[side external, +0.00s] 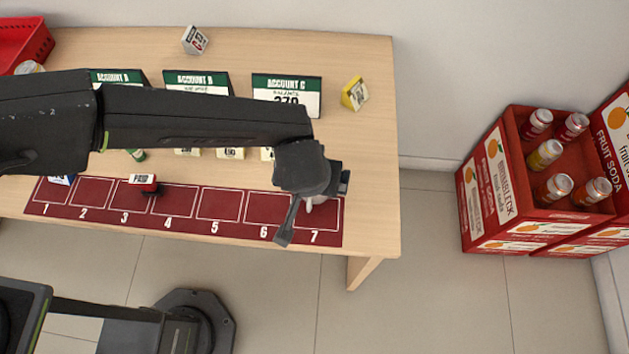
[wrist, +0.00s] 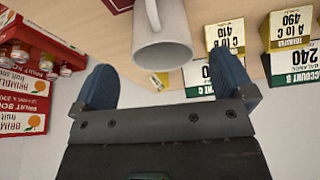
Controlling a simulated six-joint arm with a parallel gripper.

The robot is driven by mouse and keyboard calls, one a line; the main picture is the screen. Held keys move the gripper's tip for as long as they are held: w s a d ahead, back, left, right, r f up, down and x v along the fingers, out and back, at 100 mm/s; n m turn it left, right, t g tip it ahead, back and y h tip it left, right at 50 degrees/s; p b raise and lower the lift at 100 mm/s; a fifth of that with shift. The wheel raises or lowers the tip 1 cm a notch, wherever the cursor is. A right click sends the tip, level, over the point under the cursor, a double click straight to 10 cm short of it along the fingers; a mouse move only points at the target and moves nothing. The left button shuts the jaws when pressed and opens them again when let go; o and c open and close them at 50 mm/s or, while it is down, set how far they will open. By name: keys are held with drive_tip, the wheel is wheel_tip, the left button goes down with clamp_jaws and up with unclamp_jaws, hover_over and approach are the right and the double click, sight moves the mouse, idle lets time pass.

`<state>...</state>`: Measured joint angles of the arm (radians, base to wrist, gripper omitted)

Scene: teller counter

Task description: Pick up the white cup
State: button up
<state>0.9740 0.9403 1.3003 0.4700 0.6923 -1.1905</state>
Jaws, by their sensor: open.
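The white cup (wrist: 165,42) shows large in the wrist view, its mouth toward the camera and its handle at the upper left. It lies just beyond my fingertips, in line with the gap between them, with clear space to each finger. In the side view only a small white part of what seems to be the cup (side external: 312,204) shows under my gripper, near slot 7; the rest is hidden. My gripper (side external: 311,208) is open and empty over the right end of the red mat; its blue fingers (wrist: 166,80) spread wide in the wrist view.
The red numbered mat (side external: 225,232) runs along the table's front edge. Account signs, including ACCOUNT C (side external: 287,95), and small price blocks stand behind. A yellow block (side external: 355,93) is at the right. A soda crate (side external: 488,190) stands beyond the table.

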drive_tip(key=shift+w+x, duration=0.2)
drive_tip(key=shift+x, duration=1.35)
drive_tip(key=shift+w+x, duration=0.2)
drive_tip(key=shift+x, duration=1.35)
drive_tip(key=shift+r, duration=0.15)
drive_tip(key=c, duration=1)
drive_tip(key=shift+r, duration=0.15)
